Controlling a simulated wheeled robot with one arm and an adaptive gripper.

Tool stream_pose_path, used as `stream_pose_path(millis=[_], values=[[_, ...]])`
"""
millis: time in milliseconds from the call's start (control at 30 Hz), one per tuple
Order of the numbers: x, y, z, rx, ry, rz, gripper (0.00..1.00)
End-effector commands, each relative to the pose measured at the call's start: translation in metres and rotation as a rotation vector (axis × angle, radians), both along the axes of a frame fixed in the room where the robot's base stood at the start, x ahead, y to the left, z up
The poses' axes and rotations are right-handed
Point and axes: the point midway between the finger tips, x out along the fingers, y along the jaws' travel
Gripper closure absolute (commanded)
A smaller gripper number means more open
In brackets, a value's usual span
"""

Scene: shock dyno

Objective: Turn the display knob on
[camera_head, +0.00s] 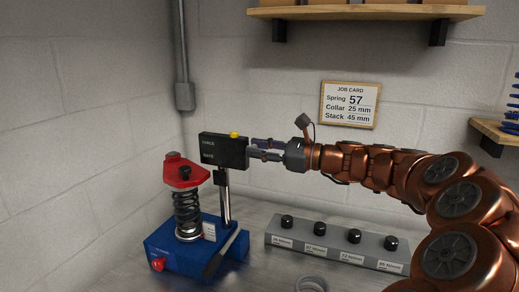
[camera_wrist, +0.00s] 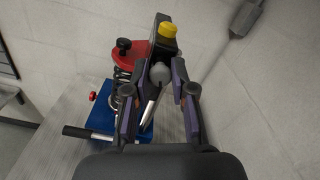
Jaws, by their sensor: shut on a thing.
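The dark display box (camera_head: 222,151) stands on a post above the blue dyno base (camera_head: 180,252). Its face reads FORCE and RATE, and a yellow button (camera_head: 234,134) sits on top. The yellow button also shows in the wrist view (camera_wrist: 168,30). The round grey display knob (camera_wrist: 160,73) is on the box's right side. My gripper (camera_head: 256,149) reaches in level from the right. In the wrist view its fingers (camera_wrist: 160,80) are on either side of the knob, shut on it. In the head view the fingers mostly hide the knob.
A spring with a red top clamp (camera_head: 186,172) stands left of the display post. A dark lever (camera_head: 219,258) and a red knob (camera_head: 158,264) are on the base. A grey rack (camera_head: 330,243) with several black knobs lies to the right. A shelf (camera_head: 360,13) is overhead.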

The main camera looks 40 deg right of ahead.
Motion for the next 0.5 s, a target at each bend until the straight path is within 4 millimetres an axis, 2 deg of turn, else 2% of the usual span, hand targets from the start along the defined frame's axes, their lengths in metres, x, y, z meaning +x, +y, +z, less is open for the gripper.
stream_pose_path(millis=[33,100,500], values=[[0.0000,0.0001,0.0000,0.000,0.000,0.000,0.94],[0.0000,0.0001,-0.0001,0.000,0.000,0.000,1.00],[0.0000,0.0004,-0.0018,-0.034,-0.019,0.001,1.00]])
